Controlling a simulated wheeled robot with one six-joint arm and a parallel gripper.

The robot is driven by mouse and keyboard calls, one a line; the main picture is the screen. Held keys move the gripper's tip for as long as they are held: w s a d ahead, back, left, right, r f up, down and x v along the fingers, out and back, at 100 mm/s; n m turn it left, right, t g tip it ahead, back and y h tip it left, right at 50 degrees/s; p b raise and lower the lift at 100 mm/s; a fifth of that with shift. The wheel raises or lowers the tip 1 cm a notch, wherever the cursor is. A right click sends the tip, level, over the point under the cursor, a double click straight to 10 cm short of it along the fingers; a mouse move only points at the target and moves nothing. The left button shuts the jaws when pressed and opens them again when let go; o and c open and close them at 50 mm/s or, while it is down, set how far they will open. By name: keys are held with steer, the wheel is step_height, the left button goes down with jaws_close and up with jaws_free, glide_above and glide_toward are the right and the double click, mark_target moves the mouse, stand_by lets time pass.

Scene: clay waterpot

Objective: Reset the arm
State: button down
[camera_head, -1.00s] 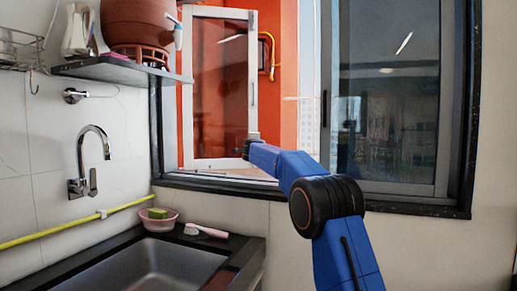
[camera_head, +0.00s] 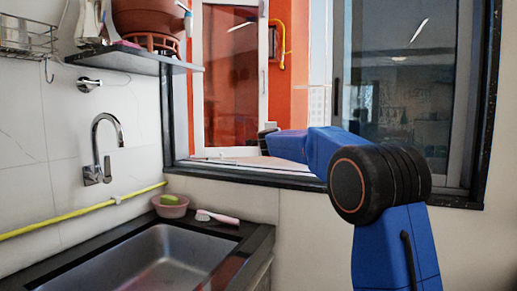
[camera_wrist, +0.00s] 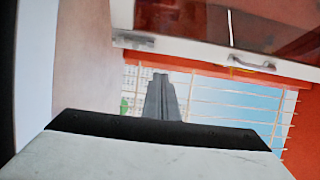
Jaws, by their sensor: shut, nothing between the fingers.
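My blue arm reaches up from the bottom right in the head view and bends left toward the window. Its far end is in front of the lower edge of the white-framed window sash (camera_head: 233,151). My gripper (camera_wrist: 160,77) shows in the wrist view as two grey fingers close together, pointing away from the camera. It is shut and holds nothing. In the head view the fingers cannot be made out clearly. The clay waterpot (camera_head: 147,15) stands on the dark wall shelf (camera_head: 120,60), well to the left of my arm, its top cut off.
A steel sink (camera_head: 150,260) is at lower left, with a pink bowl (camera_head: 170,208) and a brush (camera_head: 217,217) on its rim. A faucet (camera_head: 106,150) and yellow hose (camera_head: 80,212) are on the wall. The window sill (camera_head: 230,173) runs below my arm. Window bars (camera_wrist: 235,104) show in the wrist view.

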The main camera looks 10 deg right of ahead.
steer(key=s+a+n+y, duration=0.3)
steer(key=s+n, duration=0.1)
steer(key=s, duration=0.3)
steer(key=s+a+n+y, duration=0.2)
steer(key=s+a+n, duration=0.15)
steer(key=s, duration=0.45)
steer(key=s+a+f+n+g+y, duration=0.1)
steer(key=s+f+n+g+y, duration=0.2)
steer(key=s, duration=0.5)
steer(key=s+a+f+n+g, duration=0.1)
steer(key=s+f+n, duration=0.3)
steer(key=s+f, duration=0.3)
steer(key=s+d+f+n+g+h, duration=0.1)
steer(key=s+d+f+n+g, duration=0.1)
steer(key=s+f, duration=0.7)
steer(key=s+d+f+n+g+h, duration=0.1)
steer(key=s+d+f+n+g, duration=0.1)
steer(key=s+f, duration=0.8)
steer(key=s+d+f+n+g+h, duration=0.1)
steer(key=s+f+g, duration=0.3)
steer(key=s, duration=1.8)
step_height(320, 180, down, 5)
steer(key=shift+s+d+f+n+g, duration=0.15)
steer(key=shift+d+n+g, duration=0.15)
steer(key=shift+d+n, duration=0.45)
